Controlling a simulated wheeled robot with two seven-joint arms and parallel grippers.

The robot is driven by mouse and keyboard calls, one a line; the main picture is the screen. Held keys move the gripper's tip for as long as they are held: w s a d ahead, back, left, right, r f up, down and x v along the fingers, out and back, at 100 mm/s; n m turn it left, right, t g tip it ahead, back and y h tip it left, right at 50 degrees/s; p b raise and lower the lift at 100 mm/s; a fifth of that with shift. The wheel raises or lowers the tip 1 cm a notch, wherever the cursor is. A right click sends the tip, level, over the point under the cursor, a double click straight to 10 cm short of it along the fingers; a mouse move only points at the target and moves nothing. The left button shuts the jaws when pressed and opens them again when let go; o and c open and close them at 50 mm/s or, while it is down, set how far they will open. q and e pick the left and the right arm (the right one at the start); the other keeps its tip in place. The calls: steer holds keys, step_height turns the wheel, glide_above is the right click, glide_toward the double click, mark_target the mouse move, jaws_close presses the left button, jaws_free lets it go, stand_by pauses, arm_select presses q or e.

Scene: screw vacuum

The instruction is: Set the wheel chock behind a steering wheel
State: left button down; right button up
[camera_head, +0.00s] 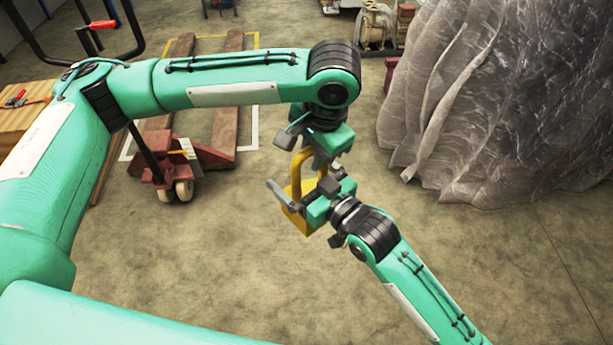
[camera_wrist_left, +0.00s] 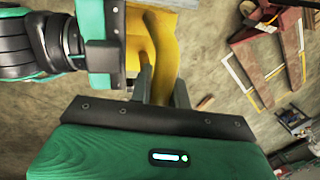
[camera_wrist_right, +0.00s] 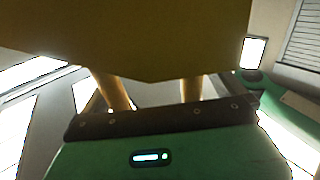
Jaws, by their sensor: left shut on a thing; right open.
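The yellow wheel chock (camera_head: 292,192), a block with a looped handle, is held in the air in the middle of the head view. My left gripper (camera_head: 312,160) is shut on its handle from above, and the handle also shows between the fingers in the left wrist view (camera_wrist_left: 163,60). My right gripper (camera_head: 298,190) is open close beside the chock's body; I cannot tell whether it touches. The chock (camera_wrist_right: 130,40) fills the top of the right wrist view. The red pallet jack (camera_head: 205,155) stands at left, its pale steering wheels (camera_head: 183,190) on the floor.
The jack's forks (camera_head: 227,85) reach back on the floor inside a yellow and white marked outline. A plastic-wrapped bulk (camera_head: 500,110) stands at right. A wooden surface with tools (camera_head: 25,110) is at far left. The floor (camera_head: 240,240) around the chock is clear.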

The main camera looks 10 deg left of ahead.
arm_select(q)
steer(key=shift+r, duration=0.1)
steer(key=shift+w, duration=0.1)
arm_select(e)
steer(key=shift+s, duration=0.1)
steer(key=c, duration=1.6)
arm_select(q)
steer(key=c, duration=1.7)
jaws_free()
arm_select(e)
steer(key=shift+r, duration=0.25)
steer(key=shift+c, duration=0.9)
arm_select(q)
steer(key=o, duration=0.4)
steer(key=shift+o, duration=0.2)
